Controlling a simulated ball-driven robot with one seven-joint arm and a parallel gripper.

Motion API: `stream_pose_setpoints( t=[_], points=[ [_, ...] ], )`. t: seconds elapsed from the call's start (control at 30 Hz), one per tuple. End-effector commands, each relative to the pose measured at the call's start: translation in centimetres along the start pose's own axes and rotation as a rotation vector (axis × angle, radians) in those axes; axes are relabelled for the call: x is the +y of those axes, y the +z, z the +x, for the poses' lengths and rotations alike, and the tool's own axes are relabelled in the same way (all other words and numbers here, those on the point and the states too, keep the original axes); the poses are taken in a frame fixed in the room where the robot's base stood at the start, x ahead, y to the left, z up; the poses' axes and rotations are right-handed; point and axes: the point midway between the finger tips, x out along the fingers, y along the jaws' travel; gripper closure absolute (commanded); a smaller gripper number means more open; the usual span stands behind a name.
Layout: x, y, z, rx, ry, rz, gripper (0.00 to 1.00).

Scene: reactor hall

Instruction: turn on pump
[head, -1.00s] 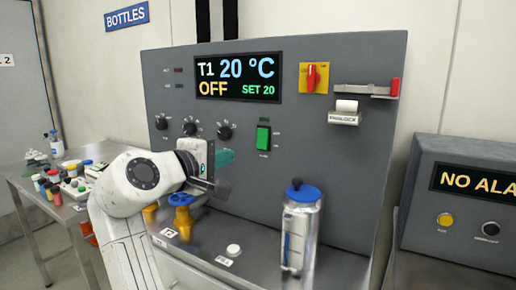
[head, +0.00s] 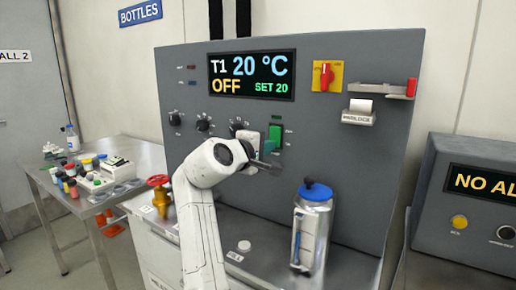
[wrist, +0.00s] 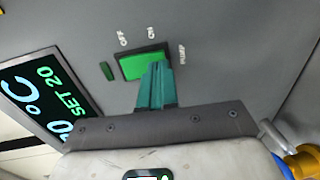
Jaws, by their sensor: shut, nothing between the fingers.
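The green pump switch (head: 277,132) is on the grey panel below the display. In the wrist view the switch (wrist: 132,68) is a bright green rocker with small OFF, ON and PUMP labels beside it. My gripper (head: 271,152) is in front of the switch's lower part. In the wrist view its teal fingers (wrist: 155,84) are together, empty, and overlap the edge of the rocker; I cannot tell whether they touch it. A small dark green lamp (wrist: 106,71) sits beside the switch. The display (head: 238,77) reads T1 20 °C, OFF, SET 20.
Black knobs (head: 203,124) are left of the switch.

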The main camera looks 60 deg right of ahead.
Motion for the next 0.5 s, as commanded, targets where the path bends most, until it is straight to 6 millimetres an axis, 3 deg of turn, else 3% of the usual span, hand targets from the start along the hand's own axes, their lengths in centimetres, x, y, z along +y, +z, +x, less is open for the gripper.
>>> stream_pose_setpoints(
  t=[0.5],
  points=[
    [-0.06, 0.04, 0.89, -0.001, 0.005, 0.0, 1.0]
  ],
)
